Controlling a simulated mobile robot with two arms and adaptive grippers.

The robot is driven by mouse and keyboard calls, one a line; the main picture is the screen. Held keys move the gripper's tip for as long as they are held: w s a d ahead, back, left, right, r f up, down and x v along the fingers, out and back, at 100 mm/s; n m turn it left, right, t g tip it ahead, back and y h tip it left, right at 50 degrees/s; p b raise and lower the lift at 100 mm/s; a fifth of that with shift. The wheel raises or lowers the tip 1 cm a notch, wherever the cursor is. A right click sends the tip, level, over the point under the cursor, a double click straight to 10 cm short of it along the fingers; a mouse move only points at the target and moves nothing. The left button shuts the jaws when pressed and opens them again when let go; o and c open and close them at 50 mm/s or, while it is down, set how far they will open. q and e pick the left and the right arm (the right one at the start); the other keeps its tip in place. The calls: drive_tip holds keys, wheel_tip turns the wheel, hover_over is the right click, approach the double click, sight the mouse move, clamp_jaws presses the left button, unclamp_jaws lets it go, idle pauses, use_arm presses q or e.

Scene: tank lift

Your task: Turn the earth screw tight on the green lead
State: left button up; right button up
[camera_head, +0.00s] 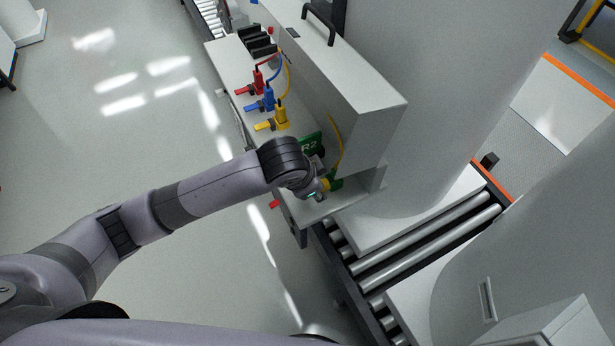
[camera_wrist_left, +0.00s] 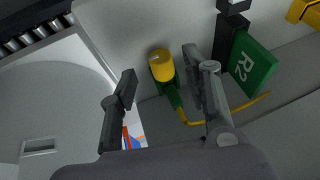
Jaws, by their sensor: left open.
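The earth screw is a yellow round knob (camera_wrist_left: 161,64) on the pale panel in the left wrist view. The green lead (camera_wrist_left: 172,95) lies at the knob's base, and a thin yellow wire (camera_wrist_left: 225,118) runs off from it to the right. My left gripper (camera_wrist_left: 159,80) is open, with one finger on each side of the knob and visible gaps to both. In the head view my left gripper (camera_head: 318,188) is at the lower end of the grey cabinet and hides most of the screw. My right gripper is not in view.
A green block marked R2 (camera_wrist_left: 252,63) stands close beside the right finger. Red (camera_head: 258,82), blue (camera_head: 267,99) and yellow (camera_head: 279,117) plugs sit further up the cabinet (camera_head: 365,95). A roller conveyor (camera_head: 425,235) runs below. Open floor lies left.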

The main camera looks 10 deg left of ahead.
use_arm(q)
drive_tip(key=v, duration=0.8)
drive_tip(key=shift+r, duration=0.25)
